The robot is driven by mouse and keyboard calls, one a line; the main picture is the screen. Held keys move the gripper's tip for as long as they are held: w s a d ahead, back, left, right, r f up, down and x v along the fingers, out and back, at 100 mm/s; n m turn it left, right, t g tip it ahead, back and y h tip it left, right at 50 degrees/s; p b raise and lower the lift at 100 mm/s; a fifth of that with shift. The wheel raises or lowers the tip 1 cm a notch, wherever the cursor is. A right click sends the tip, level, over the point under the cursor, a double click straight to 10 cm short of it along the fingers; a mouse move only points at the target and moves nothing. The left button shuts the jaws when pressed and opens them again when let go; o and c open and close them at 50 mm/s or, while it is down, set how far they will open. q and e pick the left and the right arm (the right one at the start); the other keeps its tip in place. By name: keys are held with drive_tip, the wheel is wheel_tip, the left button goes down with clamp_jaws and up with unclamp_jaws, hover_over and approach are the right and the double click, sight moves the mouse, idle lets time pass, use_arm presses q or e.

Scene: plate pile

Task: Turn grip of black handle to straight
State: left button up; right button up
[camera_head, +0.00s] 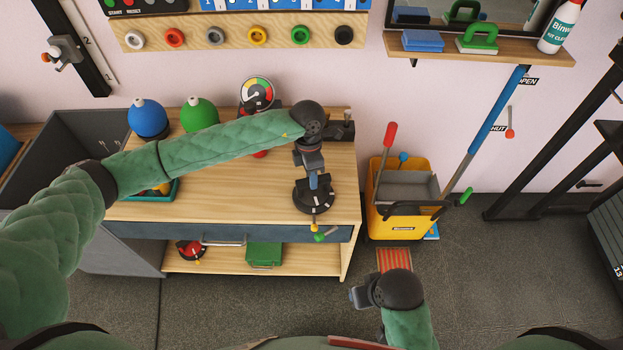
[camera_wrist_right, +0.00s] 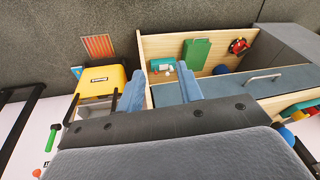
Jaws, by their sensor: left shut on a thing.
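A black round fixture (camera_head: 302,197) sits on the wooden bench top near its front right corner in the head view. My left arm reaches across the bench, and my left gripper (camera_head: 320,182) points down over this fixture. It is shut on the fixture's black handle; the fingers and wrist hide most of the grip, so its exact angle cannot be told. My right gripper (camera_head: 357,297) is low in front of the bench, off to the right. In the right wrist view its two blue-grey fingers (camera_wrist_right: 158,82) stand apart with nothing between them.
The wooden bench (camera_head: 240,190) holds a blue ball (camera_head: 147,116), a green ball (camera_head: 199,113) and a gauge (camera_head: 257,93). A yellow mop bucket (camera_head: 402,221) stands to the right. Floor at the lower right is clear.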

use_arm(q)
drive_tip(key=m+b, duration=0.2)
drive_tip(key=b, duration=0.1)
drive_tip(key=shift+w+f, duration=0.1)
use_arm(e)
drive_tip(key=w+a+f+t+y, duration=0.1)
drive_tip(key=a+f, duration=0.4)
drive_tip(key=shift+w+a+f+y, duration=0.2)
drive_tip(key=shift+w+f+y, duration=0.1)
drive_tip(key=shift+w+f, duration=0.1)
use_arm(q)
drive_tip(key=o, duration=1)
